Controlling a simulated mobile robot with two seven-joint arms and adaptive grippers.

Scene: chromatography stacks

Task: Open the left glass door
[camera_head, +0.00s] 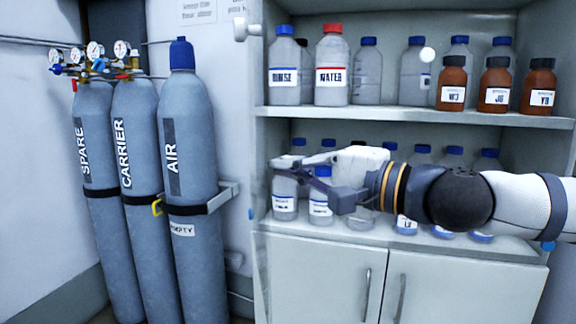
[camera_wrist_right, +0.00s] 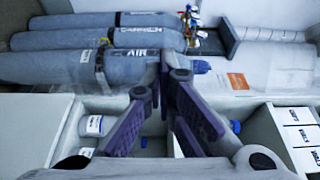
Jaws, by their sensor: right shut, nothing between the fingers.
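The white cabinet (camera_head: 262,150) stands at the right in the head view, its shelves of bottles in plain sight. I cannot clearly make out the left glass door; a faint pale upright edge (camera_head: 262,275) runs down the cabinet's left side, and I cannot tell if it is glass. My right gripper (camera_head: 278,164) reaches in from the right, in front of the lower shelf, with its fingers pointing left near the cabinet's left edge. In the wrist view its purple fingers (camera_wrist_right: 166,62) come together at the tips with nothing between them. My left gripper is out of view.
Three grey gas cylinders, SPARE (camera_head: 92,160), CARRIER (camera_head: 133,150) and AIR (camera_head: 188,140), stand strapped to the wall at the left. Clear bottles (camera_head: 285,75) and brown bottles (camera_head: 497,85) fill the upper shelf. Two handled white doors (camera_head: 315,275) close the cabinet's base.

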